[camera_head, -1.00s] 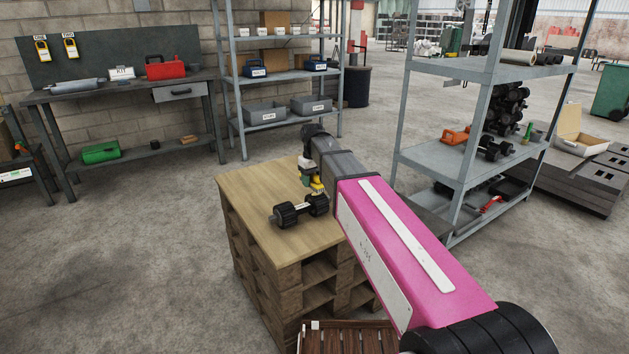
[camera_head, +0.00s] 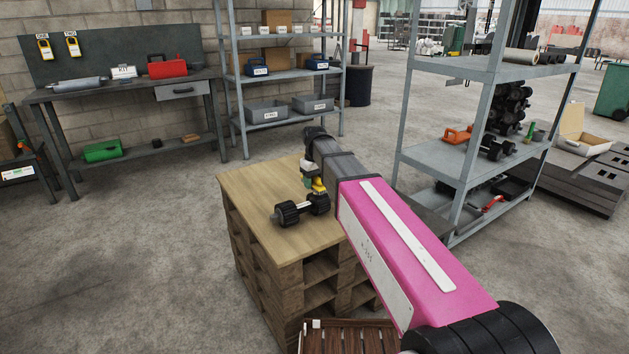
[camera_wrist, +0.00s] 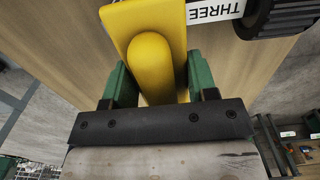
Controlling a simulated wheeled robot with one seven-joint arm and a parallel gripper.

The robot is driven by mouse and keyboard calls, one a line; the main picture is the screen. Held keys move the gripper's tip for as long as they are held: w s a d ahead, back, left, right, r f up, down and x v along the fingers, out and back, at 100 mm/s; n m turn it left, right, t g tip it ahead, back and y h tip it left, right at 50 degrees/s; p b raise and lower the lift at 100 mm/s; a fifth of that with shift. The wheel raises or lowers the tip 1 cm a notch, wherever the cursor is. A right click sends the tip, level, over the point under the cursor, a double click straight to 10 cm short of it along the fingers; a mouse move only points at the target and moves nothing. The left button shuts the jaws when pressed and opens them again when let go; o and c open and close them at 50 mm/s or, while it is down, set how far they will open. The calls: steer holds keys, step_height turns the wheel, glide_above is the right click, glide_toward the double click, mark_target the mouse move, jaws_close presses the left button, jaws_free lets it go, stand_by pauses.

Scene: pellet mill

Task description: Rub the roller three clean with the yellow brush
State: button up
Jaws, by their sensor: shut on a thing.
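The roller three (camera_head: 301,209) is a dark, ribbed roller lying on the wooden pallet-style table in the head view. In the wrist view its black ribbed end (camera_wrist: 278,18) and a white label reading THREE (camera_wrist: 212,10) show at the top right. My gripper (camera_wrist: 152,85) is shut on the yellow brush (camera_wrist: 153,55), with green fingers on both sides of its handle. In the head view the yellow brush (camera_head: 319,184) is just above or against the roller. The brush's underside is hidden, so I cannot tell whether it touches.
The wooden table top (camera_head: 255,200) is otherwise clear. A grey shelf unit (camera_head: 436,160) with an orange tool and black rollers stands close on the right. A workbench (camera_head: 120,88) and another shelf rack (camera_head: 283,76) stand at the back.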

mark_target(320, 189)
steer(key=shift+f, duration=0.8)
steer(key=shift+s+d, duration=0.6)
steer(key=shift+s, duration=0.25)
steer(key=shift+s+d, duration=0.55)
steer(key=shift+s, duration=0.3)
steer(key=shift+w+a, duration=0.6)
steer(key=shift+w, duration=0.25)
steer(key=shift+w+a, duration=0.55)
steer(key=shift+w, duration=0.3)
steer(key=shift+s+d, duration=0.1)
steer(key=shift+s, duration=0.05)
